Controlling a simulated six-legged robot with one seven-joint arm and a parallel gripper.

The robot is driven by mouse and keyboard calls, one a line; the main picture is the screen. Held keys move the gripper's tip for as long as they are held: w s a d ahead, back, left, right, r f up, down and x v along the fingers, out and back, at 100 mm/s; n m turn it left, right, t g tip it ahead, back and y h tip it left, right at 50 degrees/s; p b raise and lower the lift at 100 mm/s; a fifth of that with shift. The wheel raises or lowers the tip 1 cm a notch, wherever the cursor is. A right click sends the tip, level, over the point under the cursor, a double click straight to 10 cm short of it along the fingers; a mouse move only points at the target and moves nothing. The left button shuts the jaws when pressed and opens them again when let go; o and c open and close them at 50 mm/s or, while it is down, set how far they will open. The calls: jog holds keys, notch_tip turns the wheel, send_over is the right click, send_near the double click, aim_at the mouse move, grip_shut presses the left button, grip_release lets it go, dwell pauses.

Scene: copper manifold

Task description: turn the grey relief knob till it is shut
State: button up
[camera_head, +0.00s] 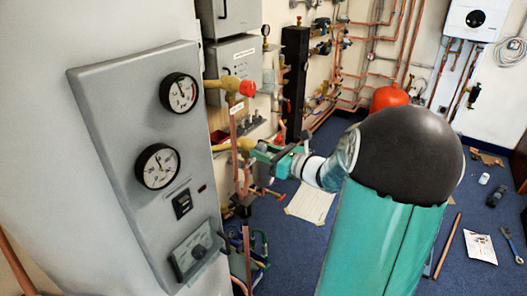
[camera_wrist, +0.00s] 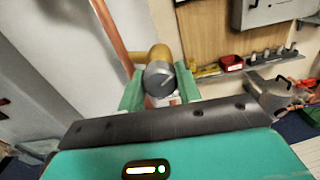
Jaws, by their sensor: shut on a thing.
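The grey relief knob (camera_wrist: 159,78) is round, with a dark line across its face, and sits on a brass fitting (camera_wrist: 152,56) in the wrist view. My gripper (camera_wrist: 160,90) has its green fingers on both sides of the knob and is shut on it. In the head view my gripper (camera_head: 268,156) reaches leftward to the brass fitting's end below the red-capped valve; the knob itself is mostly hidden there by the fingers.
A grey panel (camera_head: 120,110) with two round gauges stands at the left. A red cap (camera_head: 247,88) is on the brass valve above my gripper. A copper pipe (camera_wrist: 112,35) runs beside the knob. Paper (camera_head: 310,203) and tools lie on the blue floor.

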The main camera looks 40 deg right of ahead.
jog(key=shift+n, duration=0.3)
jog(key=n, duration=1.1)
jog(key=shift+n, duration=0.3)
dwell(0.3)
jog(key=o, duration=1)
jog(key=shift+s, duration=0.1)
jog(key=v, duration=1.3)
jog(key=shift+s+d, duration=0.2)
jog(key=shift+s, duration=0.15)
